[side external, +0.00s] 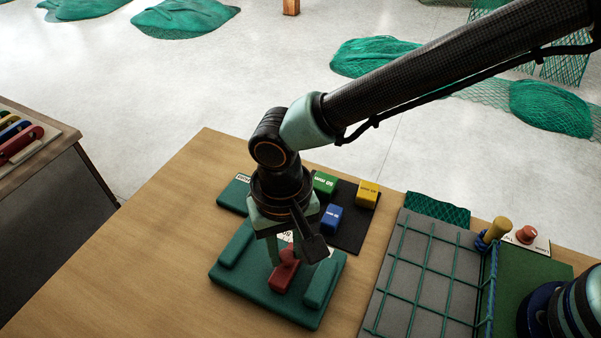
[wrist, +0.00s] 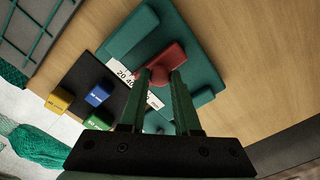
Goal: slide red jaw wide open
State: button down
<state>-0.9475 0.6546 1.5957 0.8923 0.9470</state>
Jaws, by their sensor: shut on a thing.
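The red jaw (side external: 285,277) sits on a green gauge base (side external: 226,274) between raised green blocks. My gripper (side external: 288,258) points down at it and is shut on its upper part. In the wrist view the two green fingers (wrist: 160,82) close around a rounded red part of the jaw (wrist: 174,58). A white scale strip with numbers (wrist: 125,73) lies on the base beside the jaw, partly hidden by my fingers. The jaw's exact position along the scale cannot be read.
A dark mat with green, blue (side external: 331,219) and yellow (side external: 368,194) blocks lies behind the base. A netted grey panel (side external: 420,270) is at right, near a red button (side external: 526,234). Bare wooden table (side external: 130,250) is free at left.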

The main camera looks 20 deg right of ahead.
jog(key=shift+w+a+r, duration=0.1)
dwell(0.8)
jog(key=shift+w+a, duration=1.8)
jog(key=shift+w, duration=0.05)
jog(key=c, duration=0.6)
grip_release()
jog(key=shift+s, duration=0.1)
notch_tip(320, 180, up, 12)
